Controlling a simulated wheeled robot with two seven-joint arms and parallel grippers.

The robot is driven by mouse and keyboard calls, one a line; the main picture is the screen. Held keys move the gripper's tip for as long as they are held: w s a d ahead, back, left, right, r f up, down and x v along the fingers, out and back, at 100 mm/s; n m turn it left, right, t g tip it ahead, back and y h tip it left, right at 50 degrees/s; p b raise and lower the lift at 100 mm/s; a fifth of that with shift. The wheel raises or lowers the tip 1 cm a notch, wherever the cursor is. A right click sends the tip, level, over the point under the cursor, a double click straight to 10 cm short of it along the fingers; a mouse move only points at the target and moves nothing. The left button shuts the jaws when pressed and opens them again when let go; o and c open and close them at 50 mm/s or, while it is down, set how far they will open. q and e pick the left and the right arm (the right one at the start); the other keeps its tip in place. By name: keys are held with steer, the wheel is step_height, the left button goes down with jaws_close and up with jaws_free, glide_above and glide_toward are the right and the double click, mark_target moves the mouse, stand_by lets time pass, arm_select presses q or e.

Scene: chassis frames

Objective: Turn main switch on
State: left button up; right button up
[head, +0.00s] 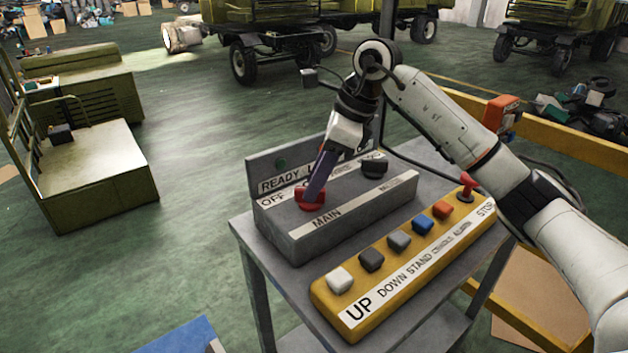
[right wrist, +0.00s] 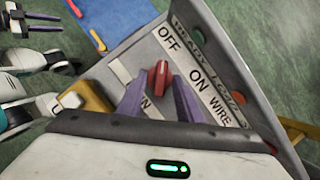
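The main switch is a red knob (head: 309,200) on the grey switch box (head: 345,222), above the MAIN label and beside OFF. In the right wrist view the red knob (right wrist: 158,76) points up toward the OFF label. My right gripper (head: 318,182) reaches down to the knob. In the right wrist view its two purple fingers (right wrist: 160,92) are apart, one on each side of the knob; I cannot tell whether they touch it. My left gripper (right wrist: 45,22) shows at the top left of the right wrist view, fingers apart and empty, away from the box.
A black knob (head: 375,166) sits right of the red one. A yellow button panel (head: 405,262) with several buttons and a red stop (head: 467,186) lies in front. Both stand on a grey table (head: 285,270). A yellow rail (head: 570,150) runs at the right.

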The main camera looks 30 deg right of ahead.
steer(key=shift+w+a+f, duration=0.15)
steer(key=shift+f, duration=0.3)
jaws_close()
arm_select(q)
steer(key=shift+w+r, duration=0.3)
steer(key=shift+w, duration=0.15)
